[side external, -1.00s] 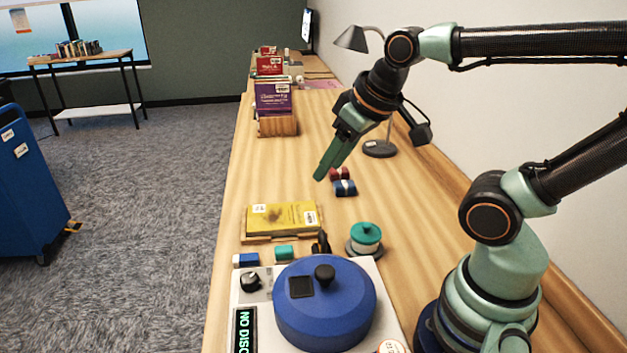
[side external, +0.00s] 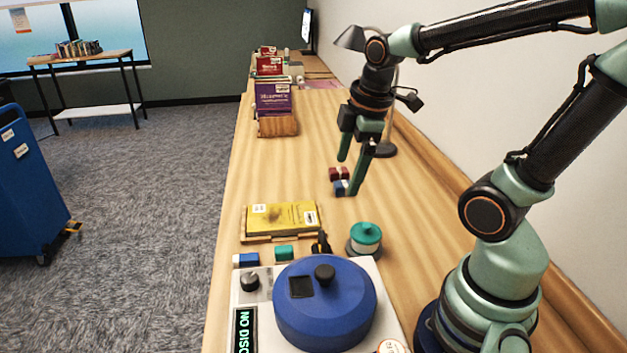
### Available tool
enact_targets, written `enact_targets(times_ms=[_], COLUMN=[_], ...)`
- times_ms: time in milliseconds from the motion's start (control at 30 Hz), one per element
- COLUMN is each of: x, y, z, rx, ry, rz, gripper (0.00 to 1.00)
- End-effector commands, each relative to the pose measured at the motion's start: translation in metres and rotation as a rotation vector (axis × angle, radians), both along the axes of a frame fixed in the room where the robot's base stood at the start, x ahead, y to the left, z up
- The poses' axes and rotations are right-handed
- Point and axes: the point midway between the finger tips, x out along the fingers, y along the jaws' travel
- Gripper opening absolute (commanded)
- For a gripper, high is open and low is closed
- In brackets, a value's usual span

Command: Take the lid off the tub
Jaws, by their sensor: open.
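A small white tub (side external: 365,247) with a teal lid (side external: 366,232) stands upright on a dark round base, right of the table's middle. The lid has a small knob on top and sits on the tub. My gripper (side external: 348,176) is open and empty, pointing down, with its two green fingers apart. It is above and beyond the tub in the picture, in front of small red and blue rollers (side external: 338,174), which it partly hides. It does not touch the tub.
A white machine with a large round blue cover (side external: 325,307) and black knob stands in front. A yellow book (side external: 282,218) lies on a wooden stand to the left. A lamp (side external: 352,38) and purple book (side external: 272,98) stand farther back. The table between is mostly clear.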

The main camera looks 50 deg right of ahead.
Motion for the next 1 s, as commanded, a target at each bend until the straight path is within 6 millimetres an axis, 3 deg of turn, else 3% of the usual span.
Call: enact_targets(times_ms=[300,500,733,1000], x=[-0.008,-0.014,-0.017,-0.018], y=[-0.042,-0.059,-0.065,-0.064], z=[-0.029,-0.041,-0.053,-0.097], rx=[-0.078,-0.075,-0.069,-0.067], ry=[0.186,0.246,0.262,0.264], rz=[0.566,0.835,0.940,0.941], gripper=[1.00,1.00,1.00,1.00])
